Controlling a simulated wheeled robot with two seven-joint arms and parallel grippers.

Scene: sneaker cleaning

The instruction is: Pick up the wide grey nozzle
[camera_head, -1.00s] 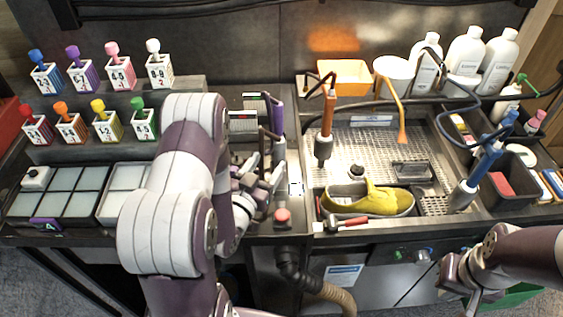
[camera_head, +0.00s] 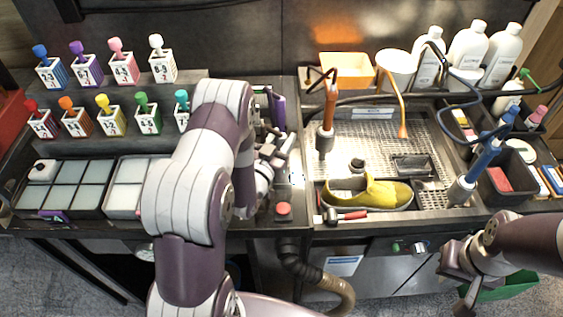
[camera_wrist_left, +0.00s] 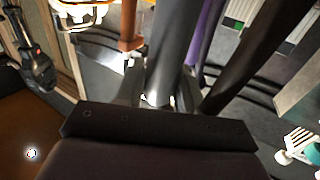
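My left gripper (camera_head: 276,152) is over the small-tool area in the middle of the bench, beside a purple upright piece (camera_head: 278,112). In the left wrist view, a dark grey round shaft (camera_wrist_left: 174,48) stands just beyond the gripper's dark palm bar. It may be the wide grey nozzle, but I cannot tell. A dark slanted bar (camera_wrist_left: 252,50) is to its right, and the purple piece (camera_wrist_left: 206,35) shows behind. Whether the fingers touch the shaft is unclear. My right gripper (camera_head: 466,292) hangs in front of the bench at the lower right, its fingers hard to make out.
A yellow shoe (camera_head: 368,194) lies in the sink tray, with a red-headed tool (camera_head: 345,216) at its front edge. An orange-handled tool (camera_head: 327,120) and a blue-handled tool (camera_head: 484,165) stand upright there. A red button (camera_head: 283,209) is on the bench front. Several numbered boxes stand left.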

